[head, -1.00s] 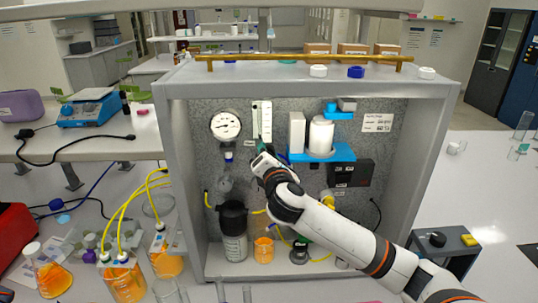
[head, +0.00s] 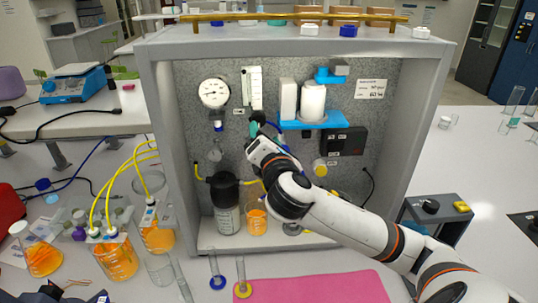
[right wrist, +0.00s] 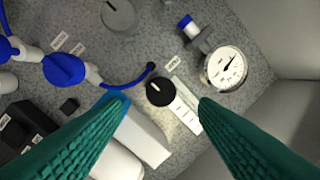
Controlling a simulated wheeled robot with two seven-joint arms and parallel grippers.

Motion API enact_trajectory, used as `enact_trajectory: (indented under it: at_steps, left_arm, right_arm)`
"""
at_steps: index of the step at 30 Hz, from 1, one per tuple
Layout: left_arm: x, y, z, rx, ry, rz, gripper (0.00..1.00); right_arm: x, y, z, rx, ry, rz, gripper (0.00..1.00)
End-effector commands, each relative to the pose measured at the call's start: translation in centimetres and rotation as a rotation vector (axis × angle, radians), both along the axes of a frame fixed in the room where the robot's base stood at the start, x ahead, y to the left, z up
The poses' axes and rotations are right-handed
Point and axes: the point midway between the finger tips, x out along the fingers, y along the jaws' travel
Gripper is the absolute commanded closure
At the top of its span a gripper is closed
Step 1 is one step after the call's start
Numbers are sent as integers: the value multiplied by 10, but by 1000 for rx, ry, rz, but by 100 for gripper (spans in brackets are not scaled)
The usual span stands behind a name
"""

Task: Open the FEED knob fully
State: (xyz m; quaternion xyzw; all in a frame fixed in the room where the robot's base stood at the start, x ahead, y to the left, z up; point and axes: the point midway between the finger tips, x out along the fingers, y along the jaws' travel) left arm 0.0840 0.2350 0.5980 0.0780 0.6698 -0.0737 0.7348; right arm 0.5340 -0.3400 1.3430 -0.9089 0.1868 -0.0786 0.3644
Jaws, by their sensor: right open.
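A black knob (right wrist: 160,92) with a pale pointer line sits at the foot of the white flow meter (right wrist: 186,112) on the grey speckled panel. A small label beside it is too small to read, so I cannot confirm it is FEED. In the head view the black knob (head: 258,117) shows just above my right fingertips. My right gripper (head: 262,130) is open, its green fingers pointing at the panel. In the right wrist view the right gripper (right wrist: 162,100) has a finger on either side of the knob; contact is not visible.
A round gauge (head: 214,92) is left of the flow meter. A blue bracket (head: 312,124) with a white cylinder is close right. A blue knob (right wrist: 65,70) and a grey knob (right wrist: 118,17) share the panel. Grey cabinet walls (head: 405,150) enclose it. A pink mat (head: 320,288) lies in front.

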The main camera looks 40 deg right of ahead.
Motion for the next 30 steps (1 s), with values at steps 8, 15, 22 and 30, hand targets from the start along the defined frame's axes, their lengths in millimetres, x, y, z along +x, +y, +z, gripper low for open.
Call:
enact_trajectory:
  at_steps: [8, 15, 22, 30]
  left_arm:
    - [0, 0, -15, 0, 0, 0, 52]
    - [0, 0, -15, 0, 0, 0, 52]
    - [0, 0, -15, 0, 0, 0, 52]
    - [1, 0, -15, 0, -1, 0, 52]
  right_arm:
    - [-33, 15, -2, -1, 0, 1, 46]
    - [-38, 16, 0, -1, 0, 0, 46]
    - [-37, 16, 0, -1, 0, 0, 46]
    - [-37, 16, 0, -1, 0, 0, 46]
